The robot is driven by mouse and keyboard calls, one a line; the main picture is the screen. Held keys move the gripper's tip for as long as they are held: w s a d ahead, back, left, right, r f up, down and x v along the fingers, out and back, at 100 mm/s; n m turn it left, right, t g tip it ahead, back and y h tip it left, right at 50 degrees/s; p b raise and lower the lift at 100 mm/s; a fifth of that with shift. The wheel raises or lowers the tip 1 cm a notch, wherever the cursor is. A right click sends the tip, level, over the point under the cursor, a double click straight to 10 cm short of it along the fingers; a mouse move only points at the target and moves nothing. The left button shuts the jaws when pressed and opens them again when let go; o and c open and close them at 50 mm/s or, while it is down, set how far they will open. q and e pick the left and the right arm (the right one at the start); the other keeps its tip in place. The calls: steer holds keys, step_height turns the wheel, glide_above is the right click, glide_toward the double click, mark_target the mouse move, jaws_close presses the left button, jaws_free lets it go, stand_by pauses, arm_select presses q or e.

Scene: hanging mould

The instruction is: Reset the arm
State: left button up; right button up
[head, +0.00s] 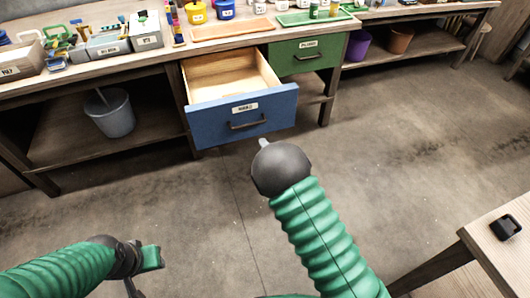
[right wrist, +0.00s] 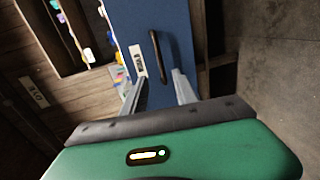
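My right arm, with green ribbed sleeve, reaches up the middle of the head view. Its dark round wrist hides most of the right gripper (head: 263,143), of which only a grey tip shows. In the right wrist view the right gripper (right wrist: 156,88) has its two grey fingers apart with nothing between them. Beyond them is the blue drawer front (right wrist: 150,30) with a dark handle, not touched as far as I can see.
The blue drawer (head: 215,125) stands pulled out and looks empty inside. A green drawer (head: 300,57) beside it is shut. A grey bucket (head: 110,113) sits on the bench's lower shelf. A wooden table (head: 510,240) is at lower right. Open floor lies between.

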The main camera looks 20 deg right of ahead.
steer(key=shift+w+f, duration=0.15)
steer(key=s+d+r+m+g, duration=0.1)
steer(key=s+r+m+g, duration=0.1)
steer(key=s+m+g, duration=0.95)
steer(key=s+r+m+g, duration=0.2)
steer(key=s+m, duration=0.5)
steer(key=s, duration=1.1)
step_height(320, 180, up, 20)
steer(key=p, duration=2)
steer(key=shift+h+p, duration=0.3)
steer(key=shift+w+t, duration=0.1)
steer(key=shift+t, duration=0.15)
